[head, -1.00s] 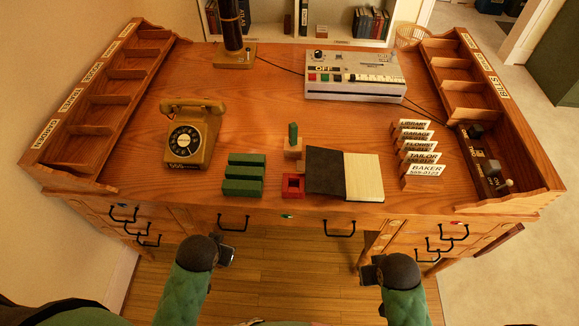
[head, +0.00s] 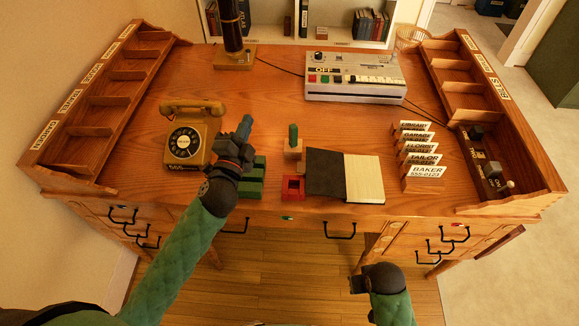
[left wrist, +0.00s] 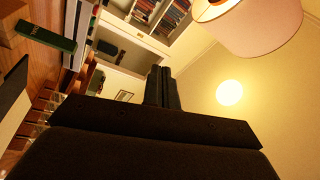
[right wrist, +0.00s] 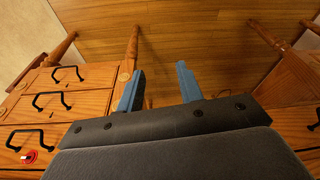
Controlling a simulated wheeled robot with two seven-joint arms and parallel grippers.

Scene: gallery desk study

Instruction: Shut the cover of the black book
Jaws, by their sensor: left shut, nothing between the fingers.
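The black book (head: 325,173) lies open near the front middle of the desk. Its black cover is spread to the left and its cream pages (head: 364,178) face up on the right. My left gripper (head: 245,125) is raised over the desk, left of the book and above the green blocks; its fingers are shut and empty, and they also show in the left wrist view (left wrist: 162,88). My right gripper (head: 358,283) is low in front of the desk, below the book. Its two fingers stand apart with nothing between them in the right wrist view (right wrist: 160,88).

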